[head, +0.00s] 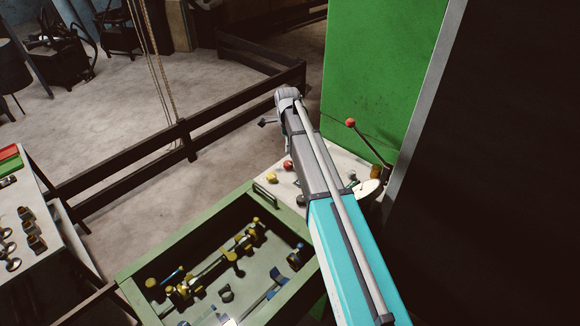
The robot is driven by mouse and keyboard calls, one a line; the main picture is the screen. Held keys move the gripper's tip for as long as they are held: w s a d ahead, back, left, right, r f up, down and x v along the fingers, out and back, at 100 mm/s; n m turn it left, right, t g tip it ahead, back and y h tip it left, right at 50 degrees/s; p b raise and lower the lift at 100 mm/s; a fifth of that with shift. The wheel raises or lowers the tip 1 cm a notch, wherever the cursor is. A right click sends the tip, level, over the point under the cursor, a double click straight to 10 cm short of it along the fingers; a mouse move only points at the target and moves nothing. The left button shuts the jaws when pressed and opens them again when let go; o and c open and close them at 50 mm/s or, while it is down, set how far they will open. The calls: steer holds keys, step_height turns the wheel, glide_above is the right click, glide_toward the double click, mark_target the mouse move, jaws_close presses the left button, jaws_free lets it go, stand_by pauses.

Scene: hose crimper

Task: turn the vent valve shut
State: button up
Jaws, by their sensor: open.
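No part is clearly marked as the vent valve. Valve-like parts show in the green-rimmed tray (137,267): a brass-yellow pipe assembly (210,268) with several round yellow fittings, and a blue-handled part (277,283). I cannot tell which, if any, is the vent valve, or whether it is open or shut. My arm rises from the lower right across the middle of the head view and covers part of the machine. My gripper is not clearly visible; a small dark piece shows left of the arm's far end, but I cannot tell what it is.
A lever with a red ball (350,122) stands before the green panel (375,65). Red (288,165) and yellow (271,178) knobs sit on a pale surface. A white table (35,195) with metal fittings is at left. A dark rail fence (130,180) runs behind.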

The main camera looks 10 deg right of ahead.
mark_target(288, 163)
steer(key=shift+f+b, duration=4.55)
steer(key=shift+f, duration=0.3)
